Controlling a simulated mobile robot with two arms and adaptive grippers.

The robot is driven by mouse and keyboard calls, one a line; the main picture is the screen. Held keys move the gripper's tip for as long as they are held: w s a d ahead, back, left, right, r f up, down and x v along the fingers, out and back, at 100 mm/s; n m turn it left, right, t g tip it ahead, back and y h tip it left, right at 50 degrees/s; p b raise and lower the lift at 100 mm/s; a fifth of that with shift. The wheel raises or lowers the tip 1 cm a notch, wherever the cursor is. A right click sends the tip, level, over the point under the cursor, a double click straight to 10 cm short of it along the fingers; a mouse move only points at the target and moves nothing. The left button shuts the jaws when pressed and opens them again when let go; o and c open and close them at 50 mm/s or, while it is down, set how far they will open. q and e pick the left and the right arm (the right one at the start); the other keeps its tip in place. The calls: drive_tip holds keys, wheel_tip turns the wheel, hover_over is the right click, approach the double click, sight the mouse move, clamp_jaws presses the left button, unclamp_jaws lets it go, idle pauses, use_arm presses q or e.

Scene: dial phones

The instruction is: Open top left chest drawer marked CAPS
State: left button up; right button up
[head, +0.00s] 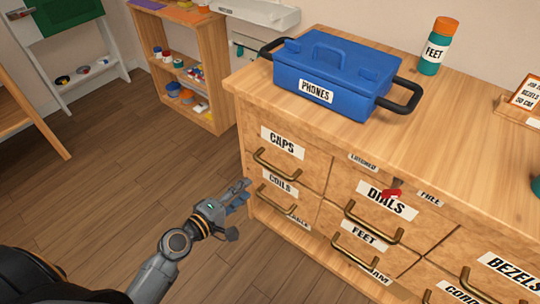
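The wooden chest (325,125) stands at the right. Its top left drawer (312,170), labelled CAPS (283,142), is shut flush with the front. The drawer's brass handle (277,165) runs across its face below the label. My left gripper (246,190) is in front of the chest's left edge, left of and lower in the picture than the CAPS handle, near the COILS drawer (302,205). It appears apart from the handle. Its fingers are small and seen from the side, so their opening is unclear. My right gripper is not in view.
A blue PHONES box (330,75) and a FEET bottle (435,48) stand on the chest top. A red piece (391,195) shows by the DIALS label. A wooden shelf (212,60) stands behind at the left. The floor (90,200) left of the chest is clear.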

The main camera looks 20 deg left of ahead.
sight(273, 167)
use_arm(q)
drive_tip(key=x, duration=1.3)
drive_tip(key=shift+w+d, duration=0.1)
drive_tip(key=shift+d, duration=0.1)
drive_tip(key=shift+c, duration=0.2)
drive_tip(key=c, duration=0.7)
clamp_jaws()
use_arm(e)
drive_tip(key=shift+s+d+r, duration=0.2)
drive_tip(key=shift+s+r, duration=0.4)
